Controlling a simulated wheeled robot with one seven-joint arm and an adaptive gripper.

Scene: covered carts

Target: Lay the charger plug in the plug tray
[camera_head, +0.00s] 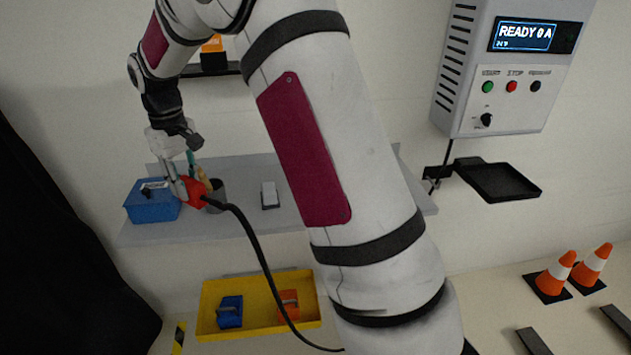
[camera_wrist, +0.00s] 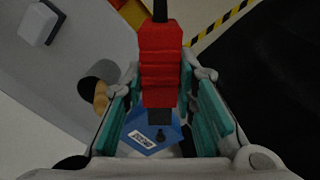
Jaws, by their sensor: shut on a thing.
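The red charger plug (camera_head: 195,193) is held in my gripper (camera_head: 181,184) above the grey shelf, near the blue box. A black cable runs from it down and to the right. In the wrist view the plug (camera_wrist: 160,65) lies between the fingers of my gripper (camera_wrist: 164,110), its dark end toward the palm. A black tray (camera_head: 499,181) is fixed to the wall below the charger unit and looks empty. A yellow tray (camera_head: 209,305) lower down holds a blue piece and an orange piece. I cannot tell which one is the plug tray.
On the grey shelf (camera_head: 228,225) are the blue box (camera_head: 152,207), a dark cup (camera_head: 217,194) and a white block (camera_head: 270,195). The charger unit (camera_head: 510,70) hangs at upper right. Orange cones (camera_head: 556,274) stand at lower right. My arm hides the middle.

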